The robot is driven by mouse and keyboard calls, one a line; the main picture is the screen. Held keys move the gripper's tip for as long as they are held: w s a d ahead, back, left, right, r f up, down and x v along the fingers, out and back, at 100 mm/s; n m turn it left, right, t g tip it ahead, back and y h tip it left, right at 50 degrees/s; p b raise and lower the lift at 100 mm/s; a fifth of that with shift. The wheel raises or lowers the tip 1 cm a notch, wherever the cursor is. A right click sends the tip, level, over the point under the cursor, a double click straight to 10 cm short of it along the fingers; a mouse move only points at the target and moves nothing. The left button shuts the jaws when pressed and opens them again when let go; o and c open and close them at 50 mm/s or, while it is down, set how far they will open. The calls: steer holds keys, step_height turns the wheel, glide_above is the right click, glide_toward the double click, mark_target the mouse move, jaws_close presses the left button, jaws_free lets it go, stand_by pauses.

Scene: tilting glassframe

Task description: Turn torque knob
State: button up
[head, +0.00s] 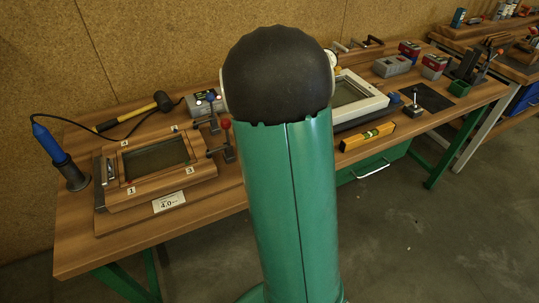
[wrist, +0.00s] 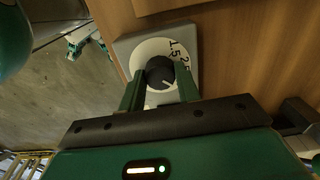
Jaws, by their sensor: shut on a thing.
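The torque knob (wrist: 158,70) is a black round knob with a pale pointer line, on a white dial with printed numbers such as 1.5. The dial sits on a grey square housing (wrist: 128,45) on the wooden bench top. My gripper (wrist: 160,84) has a green finger on either side of the knob and is shut on it. The pointer line points toward the lower right of the wrist picture. In the head view my green arm with its black joint fills the middle, and I cannot make out the knob or gripper there.
The wooden bench (head: 90,215) holds a wood-framed glass panel (head: 157,160), a white-framed panel (head: 350,92), toggle clamps (head: 227,142), a mallet (head: 140,110), a soldering iron (head: 50,145) in its stand and a yellow level (head: 367,136). Concrete floor (head: 420,220) lies open in front.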

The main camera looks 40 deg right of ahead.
stand_by(0.3)
steer(key=o, duration=1)
step_height(320, 180, up, 14)
steer(key=shift+f, duration=0.1)
stand_by(0.4)
